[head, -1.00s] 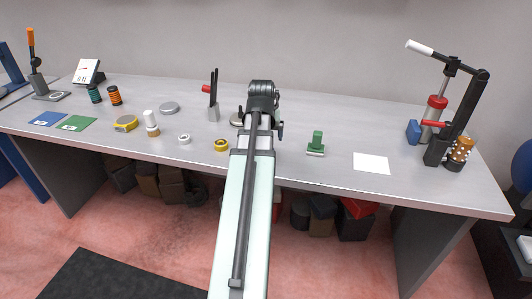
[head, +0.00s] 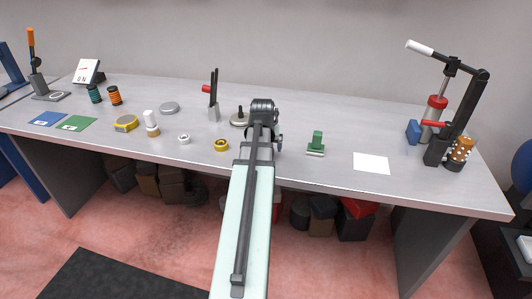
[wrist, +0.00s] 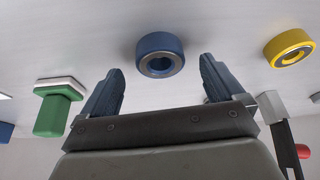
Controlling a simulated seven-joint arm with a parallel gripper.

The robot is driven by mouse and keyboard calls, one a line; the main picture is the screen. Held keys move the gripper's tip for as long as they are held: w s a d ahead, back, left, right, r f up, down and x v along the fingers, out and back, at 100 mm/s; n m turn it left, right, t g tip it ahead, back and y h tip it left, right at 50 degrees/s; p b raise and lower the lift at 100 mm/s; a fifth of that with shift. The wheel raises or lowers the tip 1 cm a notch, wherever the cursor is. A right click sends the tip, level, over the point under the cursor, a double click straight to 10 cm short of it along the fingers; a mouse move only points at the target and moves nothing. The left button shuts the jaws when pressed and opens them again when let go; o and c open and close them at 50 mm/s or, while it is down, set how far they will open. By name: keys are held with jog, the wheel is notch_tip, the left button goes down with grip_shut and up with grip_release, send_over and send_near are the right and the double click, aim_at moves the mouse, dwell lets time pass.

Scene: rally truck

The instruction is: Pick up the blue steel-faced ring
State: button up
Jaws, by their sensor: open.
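The blue steel-faced ring (wrist: 150,42) shows in the wrist view at top centre, blue on the outside with a steel face around a dark hole. It sits on the bench top. My gripper (wrist: 160,68) is open and empty, with one finger on each side of the ring in the picture. The ring appears beyond the fingertips and apart from them. In the head view my arm covers the ring, and the fingers are hidden behind my wrist.
A yellow ring (head: 221,145) and a small white ring (head: 184,139) lie left of my arm. A green-handled block (head: 316,141) stands to the right, near a white card (head: 371,163). A knobbed grey disc (head: 239,118) and an upright clamp (head: 213,100) stand behind left.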

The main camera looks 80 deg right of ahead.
jog(key=shift+x, duration=1.35)
jog(key=c, duration=1.2)
jog(key=shift+o, duration=0.2)
jog(key=shift+r, duration=0.1)
